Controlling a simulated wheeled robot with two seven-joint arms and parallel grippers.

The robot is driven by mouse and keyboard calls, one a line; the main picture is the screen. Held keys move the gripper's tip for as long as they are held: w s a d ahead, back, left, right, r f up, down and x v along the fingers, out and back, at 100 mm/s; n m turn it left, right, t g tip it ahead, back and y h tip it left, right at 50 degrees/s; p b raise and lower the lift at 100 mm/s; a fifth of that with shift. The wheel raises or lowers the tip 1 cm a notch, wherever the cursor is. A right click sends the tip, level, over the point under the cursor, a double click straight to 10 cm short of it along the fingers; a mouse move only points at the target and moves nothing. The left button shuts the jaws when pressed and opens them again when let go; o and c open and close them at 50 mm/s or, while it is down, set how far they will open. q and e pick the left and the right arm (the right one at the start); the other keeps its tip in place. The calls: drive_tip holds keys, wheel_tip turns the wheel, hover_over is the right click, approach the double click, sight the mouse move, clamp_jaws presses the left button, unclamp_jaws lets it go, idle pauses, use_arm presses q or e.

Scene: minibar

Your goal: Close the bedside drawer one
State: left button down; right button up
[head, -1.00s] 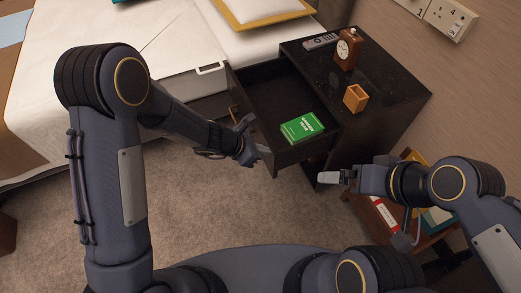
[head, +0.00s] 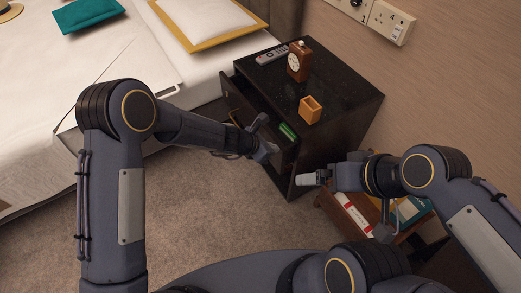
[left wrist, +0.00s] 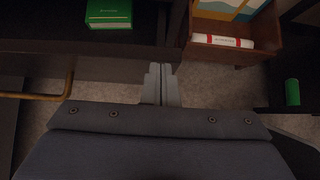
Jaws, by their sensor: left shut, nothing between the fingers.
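The black bedside cabinet (head: 345,90) stands against the wall beside the bed. Its upper drawer (head: 250,118) is partly open, with a narrow gap showing in the head view. A green box or book (head: 288,131) lies inside, also visible in the left wrist view (left wrist: 108,13). My left gripper (head: 271,151) is shut and empty at the drawer front's near end; contact is hard to tell. In the left wrist view its fingers (left wrist: 161,85) are together, right of the brass handle (left wrist: 35,97). My right gripper (head: 308,180) is beside the cabinet's near corner; its jaw opening is unclear.
A wooden rack (head: 335,213) with books stands below my right arm. The bed (head: 190,60) is at the left. Carpet (head: 215,205) is clear in front.

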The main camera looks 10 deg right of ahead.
use_arm(q)
drive_tip(key=d+p, duration=0.1)
drive_tip(key=w+d+p, duration=0.1)
drive_tip(key=d, duration=0.3)
drive_tip(key=shift+w+r+p, duration=0.1)
drive_tip(key=shift+w+p, duration=0.25)
drive_tip(key=shift+p, duration=0.05)
drive_tip(key=shift+d, duration=0.1)
use_arm(e)
drive_tip(key=r, duration=0.3)
drive_tip(key=shift+w+d+r, duration=0.1)
drive_tip(key=shift+d+r, duration=0.15)
drive_tip(key=shift+r, duration=0.1)
use_arm(q)
drive_tip(key=shift+d, duration=0.1)
